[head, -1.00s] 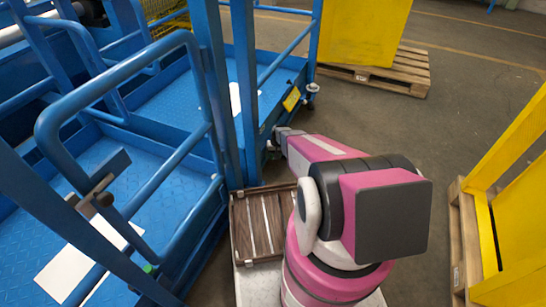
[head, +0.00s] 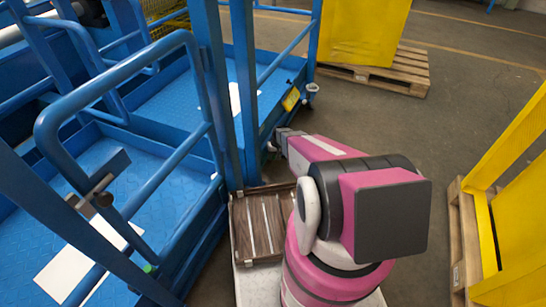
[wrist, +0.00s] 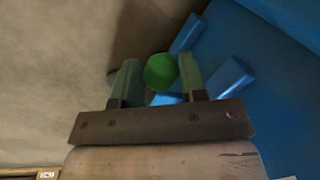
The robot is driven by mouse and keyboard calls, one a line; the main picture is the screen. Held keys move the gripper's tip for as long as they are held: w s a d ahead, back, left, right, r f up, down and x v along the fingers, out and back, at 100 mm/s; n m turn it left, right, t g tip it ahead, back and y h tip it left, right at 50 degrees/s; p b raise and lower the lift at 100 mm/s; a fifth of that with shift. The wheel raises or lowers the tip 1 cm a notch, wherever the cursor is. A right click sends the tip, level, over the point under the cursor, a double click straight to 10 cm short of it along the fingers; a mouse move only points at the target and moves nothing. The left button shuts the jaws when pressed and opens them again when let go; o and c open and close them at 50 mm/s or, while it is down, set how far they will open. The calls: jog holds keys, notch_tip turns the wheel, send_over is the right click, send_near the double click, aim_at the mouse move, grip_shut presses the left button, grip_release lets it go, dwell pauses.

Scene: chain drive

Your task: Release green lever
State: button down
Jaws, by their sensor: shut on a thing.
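The green lever's round end (wrist: 160,72) shows in the wrist view between the two fingers of my gripper (wrist: 159,80). The fingers are closed on its sides. Blue metal parts (wrist: 228,78) lie just behind and to the right of it. In the head view my gripper (head: 275,138) is at the lower outer edge of the blue platform (head: 182,100), beside an upright post. The lever between its fingers cannot be made out there.
Blue railings (head: 120,85) stand close on the left. A small green knob (head: 148,268) is on the nearer blue platform. A yellow tag (head: 291,98) hangs at the platform corner. Yellow crates on pallets (head: 375,77) stand behind and right. Grey floor between is clear.

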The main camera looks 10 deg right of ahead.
jog(key=w+d+n+g+h, duration=0.1)
jog(key=w+d+n+g, duration=0.1)
jog(key=d+n, duration=0.9)
jog(key=shift+w+d+n+h, duration=0.15)
jog(key=shift+d+n+h, duration=0.2)
jog(key=shift+n, duration=1.85)
jog(key=c, duration=0.7)
grip_release()
jog(key=shift+r, duration=0.15)
jog(key=r, duration=0.3)
jog(key=w+r, duration=0.1)
jog(key=r, duration=0.3)
jog(key=w+r, duration=0.1)
jog(key=r, duration=0.2)
jog(key=shift+d+r, duration=0.15)
jog(key=shift+r, duration=0.05)
